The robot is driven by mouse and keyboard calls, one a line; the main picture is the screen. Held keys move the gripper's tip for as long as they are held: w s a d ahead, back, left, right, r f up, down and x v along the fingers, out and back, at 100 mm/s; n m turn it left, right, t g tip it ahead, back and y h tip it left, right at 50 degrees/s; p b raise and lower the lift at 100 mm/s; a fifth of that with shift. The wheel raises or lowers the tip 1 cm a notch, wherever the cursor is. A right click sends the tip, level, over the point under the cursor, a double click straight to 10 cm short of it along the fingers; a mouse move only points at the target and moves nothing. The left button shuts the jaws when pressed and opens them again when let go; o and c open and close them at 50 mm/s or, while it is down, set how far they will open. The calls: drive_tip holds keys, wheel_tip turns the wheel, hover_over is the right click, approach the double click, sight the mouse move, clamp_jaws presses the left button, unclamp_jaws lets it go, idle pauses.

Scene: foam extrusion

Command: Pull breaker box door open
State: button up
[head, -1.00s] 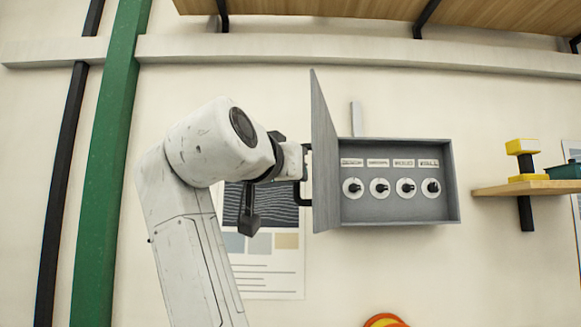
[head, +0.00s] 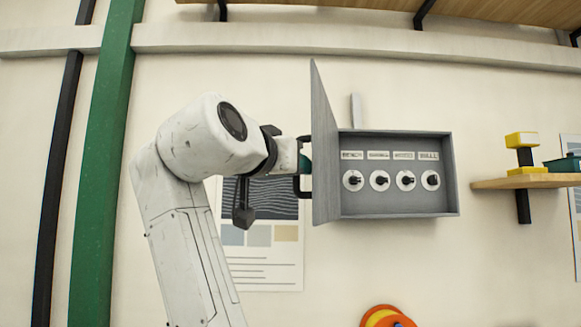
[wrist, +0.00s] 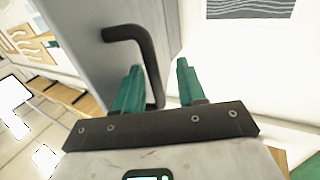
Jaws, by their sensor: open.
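The grey breaker box (head: 395,211) is on the wall, and its inside shows several black knobs under white labels. Its door (head: 324,150) stands swung out on the left side of the box, seen almost edge-on. A black bent handle (head: 303,193) is on the door's outer face. My gripper (head: 304,163) is beside that face at the handle. In the wrist view my gripper (wrist: 160,66) has its green fingers apart, with the handle (wrist: 152,62) passing between them and a gap to the right finger. The door (wrist: 85,45) fills the upper left there.
A wooden shelf (head: 530,182) with a yellow and black object (head: 522,153) is right of the box. A poster (head: 262,262) hangs behind my arm. A green post (head: 103,160) stands at left. An orange round object (head: 386,318) is below.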

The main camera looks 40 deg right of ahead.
drive_tip(key=shift+a, duration=0.1)
drive_tip(key=b+v, duration=0.3)
drive_tip(key=v, duration=0.7)
drive_tip(key=shift+a+b, duration=0.3)
